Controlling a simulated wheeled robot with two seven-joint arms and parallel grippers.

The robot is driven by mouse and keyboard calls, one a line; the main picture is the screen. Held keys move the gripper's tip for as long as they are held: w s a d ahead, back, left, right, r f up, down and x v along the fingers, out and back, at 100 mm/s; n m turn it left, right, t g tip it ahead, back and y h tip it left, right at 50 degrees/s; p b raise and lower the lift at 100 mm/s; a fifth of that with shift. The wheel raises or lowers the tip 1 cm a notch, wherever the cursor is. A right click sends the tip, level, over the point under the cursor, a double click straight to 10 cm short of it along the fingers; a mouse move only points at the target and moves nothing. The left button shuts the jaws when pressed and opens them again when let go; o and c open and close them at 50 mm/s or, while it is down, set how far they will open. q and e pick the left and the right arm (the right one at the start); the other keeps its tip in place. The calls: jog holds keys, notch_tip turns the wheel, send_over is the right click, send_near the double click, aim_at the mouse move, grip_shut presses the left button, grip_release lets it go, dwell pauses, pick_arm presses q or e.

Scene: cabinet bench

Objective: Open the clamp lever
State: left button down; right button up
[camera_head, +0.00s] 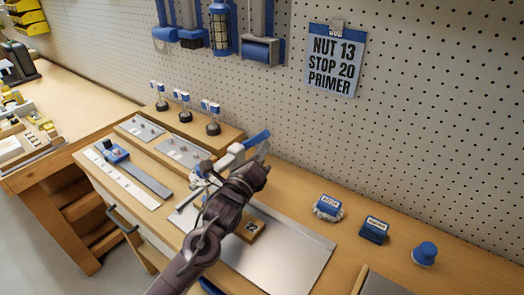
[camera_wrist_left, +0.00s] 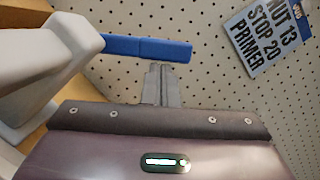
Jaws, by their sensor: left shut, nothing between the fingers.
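The clamp lever has a blue handle (camera_head: 256,139) at the end of a pale arm (camera_head: 231,158), above the bench in the head view. In the left wrist view the blue handle (camera_wrist_left: 150,48) runs sideways from the pale arm (camera_wrist_left: 62,42) at the left. My left gripper (camera_head: 262,152) is shut and empty, with its fingertips close beside the blue handle. In the left wrist view the fingers (camera_wrist_left: 158,75) point up at the handle's underside; I cannot tell whether they touch it. The clamp's base is partly hidden behind my left arm. My right gripper is not in view.
A metal plate (camera_head: 300,247) lies on the bench, with a wooden block (camera_head: 249,230) near my wrist. A blue-labelled piece (camera_head: 328,206), a blue box (camera_head: 374,230) and a blue knob (camera_head: 424,253) stand to the right. The pegboard (camera_head: 420,130) rises behind.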

pick_arm(q)
jog(key=shift+a+r+n, duration=0.1)
jog(key=shift+r+n, duration=0.15)
jog(key=shift+n, duration=0.05)
jog(key=shift+w+a+r+n+y+p, duration=0.15)
jog(key=shift+r+n+p, duration=0.25)
jog(key=shift+p, duration=0.25)
jog(key=shift+w+a+r+n+y+p, duration=0.15)
jog(key=shift+r+n+p, duration=0.1)
jog(key=shift+n+p, duration=0.3)
jog(key=w+a+r+n+p, duration=0.1)
jog(key=n+p, duration=0.2)
jog(key=w+a+r+n+g+y+p, duration=0.1)
jog(key=a+n+p, duration=0.1)
jog(key=n+p, duration=0.1)
jog(key=w+a+r+n+g+p, duration=0.1)
jog(key=a+n+p, duration=0.1)
jog(key=n+p, duration=0.1)
jog(key=shift+w+r+n, duration=0.15)
jog(key=shift+r+n, duration=0.1)
jog(key=shift+n, duration=0.1)
jog(key=shift+w+a+f+n+g+p, duration=0.1)
jog(key=shift+w+a+n+g+p, duration=0.35)
jog(key=shift+n, duration=0.35)
jog(key=shift+w+a+f+n+p, duration=0.15)
jog(key=shift+w+a+f+n, duration=0.15)
jog(key=shift+a+n, duration=0.35)
jog(key=shift+w+a+f+n+p, duration=0.2)
jog(key=shift+w+a+n, duration=0.2)
jog(key=shift+a+n, duration=0.2)
